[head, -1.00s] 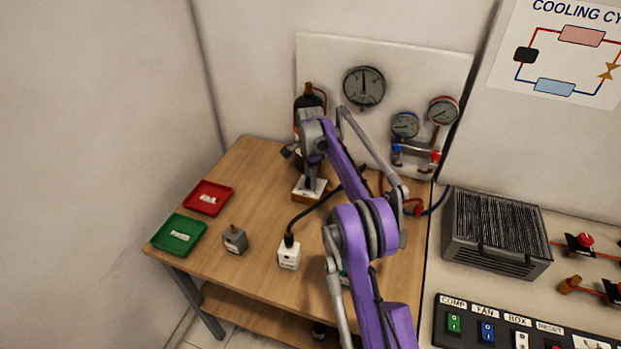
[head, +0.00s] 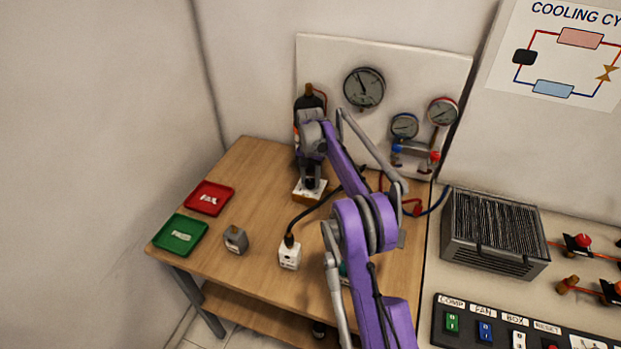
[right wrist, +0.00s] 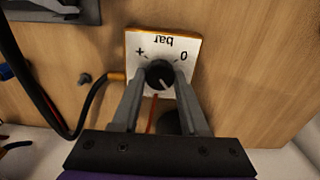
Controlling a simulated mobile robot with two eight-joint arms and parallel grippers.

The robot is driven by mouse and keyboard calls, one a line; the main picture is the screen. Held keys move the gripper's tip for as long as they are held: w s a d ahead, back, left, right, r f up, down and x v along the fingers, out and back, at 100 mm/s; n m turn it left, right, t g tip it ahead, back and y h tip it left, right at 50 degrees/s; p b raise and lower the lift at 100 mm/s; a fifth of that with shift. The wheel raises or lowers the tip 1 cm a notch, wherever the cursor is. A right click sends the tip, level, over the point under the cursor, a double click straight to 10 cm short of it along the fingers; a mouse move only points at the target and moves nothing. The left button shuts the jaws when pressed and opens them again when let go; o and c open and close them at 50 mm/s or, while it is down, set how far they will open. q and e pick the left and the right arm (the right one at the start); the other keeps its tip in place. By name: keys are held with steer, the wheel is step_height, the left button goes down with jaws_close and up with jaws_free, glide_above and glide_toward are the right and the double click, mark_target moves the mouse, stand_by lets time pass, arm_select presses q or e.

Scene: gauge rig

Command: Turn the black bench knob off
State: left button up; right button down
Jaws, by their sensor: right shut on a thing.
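The black bench knob (right wrist: 160,75) sits on a white plate (right wrist: 135,50) marked "bar", "0" and "+". My right gripper (right wrist: 160,78) is shut on the knob, one finger on each side. A pale pointer line on the knob shows between the fingers. In the head view the knob's base (head: 303,192) stands on the wooden bench (head: 260,180), with my right gripper (head: 311,178) above it, pointing down. The big gauge (head: 364,88) on the back panel has its needle up and left. My left gripper is not in view.
A black cable (head: 305,217) runs to a white block (head: 289,256) in front of the knob. A grey block (head: 235,239), a red tray (head: 208,199) and a green tray (head: 180,235) lie left. Two small gauges (head: 404,125) are on the panel, right.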

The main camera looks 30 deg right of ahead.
steer(key=n, duration=0.4)
steer(key=shift+n, duration=0.3)
steer(key=n, duration=0.4)
steer(key=shift+n, duration=0.3)
steer(key=n, duration=0.4)
steer(key=shift+n, duration=2.4)
steer(key=shift+a, duration=0.1)
steer(key=shift+c, duration=2.1)
jaws_free()
